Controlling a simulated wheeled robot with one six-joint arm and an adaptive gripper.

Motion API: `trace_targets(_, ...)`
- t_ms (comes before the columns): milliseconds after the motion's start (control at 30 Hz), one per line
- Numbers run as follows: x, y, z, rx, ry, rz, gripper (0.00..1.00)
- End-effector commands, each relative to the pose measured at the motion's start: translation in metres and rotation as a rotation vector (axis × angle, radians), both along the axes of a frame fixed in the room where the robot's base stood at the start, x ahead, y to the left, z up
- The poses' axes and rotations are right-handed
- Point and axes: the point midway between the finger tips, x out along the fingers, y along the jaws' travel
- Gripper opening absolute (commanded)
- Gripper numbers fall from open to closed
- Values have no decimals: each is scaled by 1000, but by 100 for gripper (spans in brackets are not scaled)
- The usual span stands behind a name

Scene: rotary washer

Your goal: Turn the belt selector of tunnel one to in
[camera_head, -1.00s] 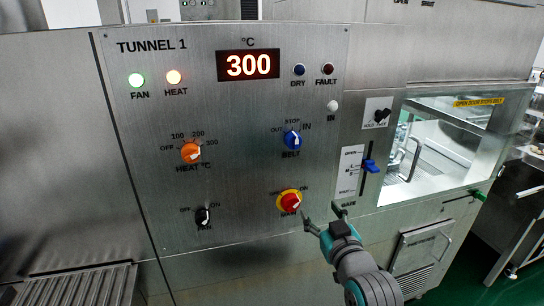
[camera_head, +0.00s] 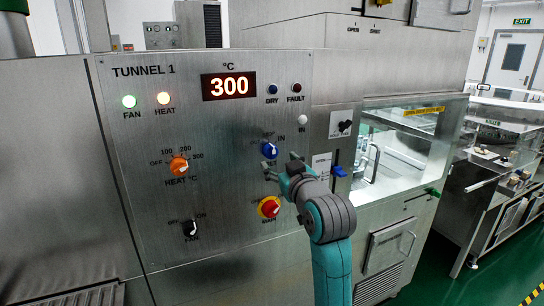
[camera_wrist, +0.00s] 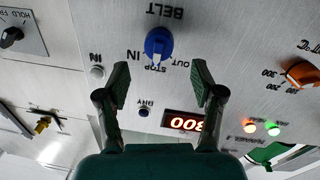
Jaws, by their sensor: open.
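The belt selector is a blue knob (camera_head: 269,150) on the Tunnel 1 panel (camera_head: 232,125), with OUT, STOP and IN marked around it. It also shows upside down at the top middle of the wrist view (camera_wrist: 158,42), where its pale pointer faces the STOP mark. My gripper (camera_head: 281,164) is in front of the panel, just below and right of the knob in the head view. In the wrist view my gripper (camera_wrist: 160,78) has its two fingers wide apart, with nothing between them. The knob lies beyond the fingertips, roughly centred between them, and looks untouched.
A red and yellow knob (camera_head: 269,207) sits below the belt selector, close to my arm. An orange heat knob (camera_head: 179,166) and a black fan knob (camera_head: 190,229) are to the left. A blue slider (camera_head: 339,171) and a black knob (camera_head: 345,126) are to the right.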

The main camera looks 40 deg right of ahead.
Motion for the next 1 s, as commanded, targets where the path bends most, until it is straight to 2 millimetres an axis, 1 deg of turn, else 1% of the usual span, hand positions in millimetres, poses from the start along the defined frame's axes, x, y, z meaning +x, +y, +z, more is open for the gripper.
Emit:
trace_targets(33, 9, -3, 0, 0, 1, 1, 67)
trace_targets(100, 21, -7, 0, 0, 1, 1, 67)
trace_targets(300, 45, -17, 0, 0, 1, 0, 67)
trace_targets(500, 55, -21, 0, 0, 1, 0, 67)
trace_targets(767, 56, -21, 0, 0, 0, 0, 67)
trace_targets(867, 56, -21, 0, 0, 0, 0, 44)
trace_targets(900, 56, -21, 0, 0, 0, 0, 34)
trace_targets(967, 56, -21, 0, 0, 0, 0, 19)
trace_targets(1000, 56, -21, 0, 0, 0, 0, 9)
